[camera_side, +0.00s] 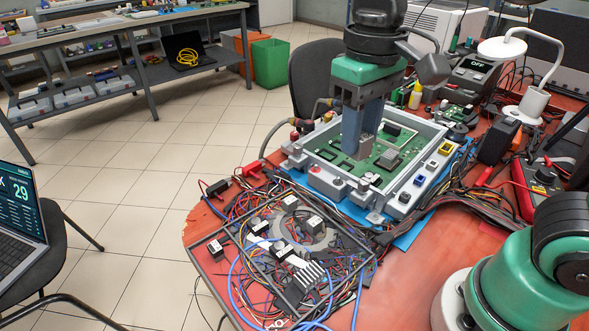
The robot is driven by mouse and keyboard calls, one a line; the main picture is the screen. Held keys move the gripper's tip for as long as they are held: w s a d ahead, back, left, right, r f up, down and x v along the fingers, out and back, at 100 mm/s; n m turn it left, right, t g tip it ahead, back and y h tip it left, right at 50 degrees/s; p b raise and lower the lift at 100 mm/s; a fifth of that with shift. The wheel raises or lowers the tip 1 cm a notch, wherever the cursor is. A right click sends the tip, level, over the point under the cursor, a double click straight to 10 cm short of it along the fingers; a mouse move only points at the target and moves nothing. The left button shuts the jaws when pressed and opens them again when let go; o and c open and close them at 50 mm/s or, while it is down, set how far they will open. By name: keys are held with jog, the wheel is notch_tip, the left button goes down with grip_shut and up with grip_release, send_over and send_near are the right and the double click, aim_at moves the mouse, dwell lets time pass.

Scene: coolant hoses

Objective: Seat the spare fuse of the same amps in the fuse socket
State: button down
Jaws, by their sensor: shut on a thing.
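My gripper (359,153) points down over the green circuit board (329,153) in its pale grey housing. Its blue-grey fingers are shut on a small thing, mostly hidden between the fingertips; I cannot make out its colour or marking. Small blocks that look like fuses sit in a row on the housing's right rim: yellow (445,149), white (432,164), blue (419,180) and black (405,197). Their amp markings are too small to read. I cannot pick out the fuse socket for certain; the fingers cover part of the board. A grey block (389,159) stands just right of the fingertips.
A dark-framed tray (213,237) of tangled wires and small modules stands in front of the housing. Cables (470,200) run along its right side. A red meter (535,185) and white lamp (520,105) stand at right. The red table (425,270) is bare at front.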

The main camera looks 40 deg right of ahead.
jog(key=shift+w, duration=0.1)
jog(key=w+d+f, duration=0.5)
jog(key=w+d, duration=0.2)
jog(key=w, duration=0.2)
jog(key=n, duration=0.1)
send_over(343, 168)
notch_tip(343, 168, down, 8)
jog(key=shift+f, duration=2.05)
jog(key=shift+f, duration=0.8)
dwell(0.7)
jog(key=shift+c, duration=1.4)
grip_release()
